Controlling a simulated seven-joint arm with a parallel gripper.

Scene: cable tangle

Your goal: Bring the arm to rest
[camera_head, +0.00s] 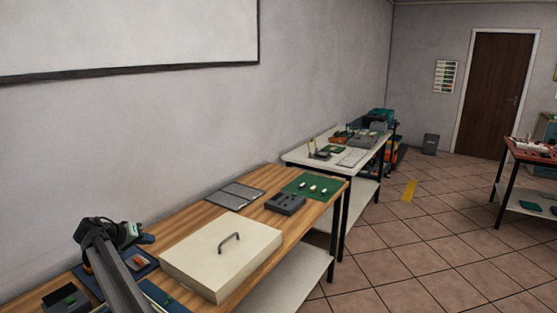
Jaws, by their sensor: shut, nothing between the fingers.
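My arm rises from the bottom left, its dark link slanting up over the left end of the wooden table (258,207). At its top is a grey and dark wrist, and my gripper (146,239) points to the right from it. The gripper is small here; it is shut and holds nothing that I can see. It appears above the table, left of a large cream box with a lid and grey handle (222,257). My arm hides part of the dark blue mats beneath it. No cable can be made out clearly.
A dark grey tray (286,204), a flat grey panel (235,195) and a green mat (314,187) with small pale parts lie farther along the table. A white table (297,156) with equipment stands beyond. Tiled floor is open at right.

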